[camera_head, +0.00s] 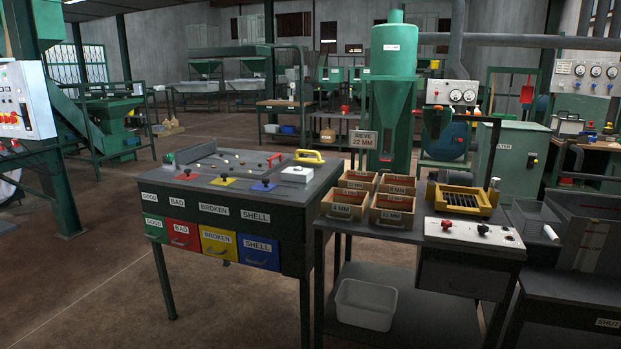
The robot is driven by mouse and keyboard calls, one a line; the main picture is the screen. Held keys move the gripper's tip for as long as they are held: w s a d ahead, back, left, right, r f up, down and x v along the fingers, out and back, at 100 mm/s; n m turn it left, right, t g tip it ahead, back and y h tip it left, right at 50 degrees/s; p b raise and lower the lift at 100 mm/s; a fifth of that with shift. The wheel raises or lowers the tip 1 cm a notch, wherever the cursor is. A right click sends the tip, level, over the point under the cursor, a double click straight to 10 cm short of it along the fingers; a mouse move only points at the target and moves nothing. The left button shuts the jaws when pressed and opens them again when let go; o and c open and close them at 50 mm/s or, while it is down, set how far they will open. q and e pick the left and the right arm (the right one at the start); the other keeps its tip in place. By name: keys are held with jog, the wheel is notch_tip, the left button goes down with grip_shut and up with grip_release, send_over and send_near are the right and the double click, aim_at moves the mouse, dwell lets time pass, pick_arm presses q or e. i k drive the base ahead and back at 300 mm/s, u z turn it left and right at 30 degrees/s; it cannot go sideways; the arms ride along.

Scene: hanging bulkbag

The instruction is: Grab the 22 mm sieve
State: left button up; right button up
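Several wooden box sieves with labelled fronts and handles stand in two rows on the dark bench at the right. The back left sieve (358,179) has a small label that seems to read 22 MM, though it is hard to make out. The back right sieve (397,185) seems to read 8 MM, the front left sieve (343,204) 4 MM and the front right sieve (391,210) 11 MM. A sign (364,139) reading SIEVE 22 MM stands behind them. Neither of my grippers is in view.
A yellow-framed shaker (462,198) and a control panel (474,233) sit right of the sieves. A sorting table (225,210) with coloured drawers stands to the left. A clear bin (366,304) rests on the bench's lower shelf. Open floor (90,280) lies at the left.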

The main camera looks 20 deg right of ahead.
aim_at(358, 184)
jog(key=i, duration=1.8)
jog(key=z, duration=1.5)
jog(key=i, duration=0.85)
jog(key=z, duration=1)
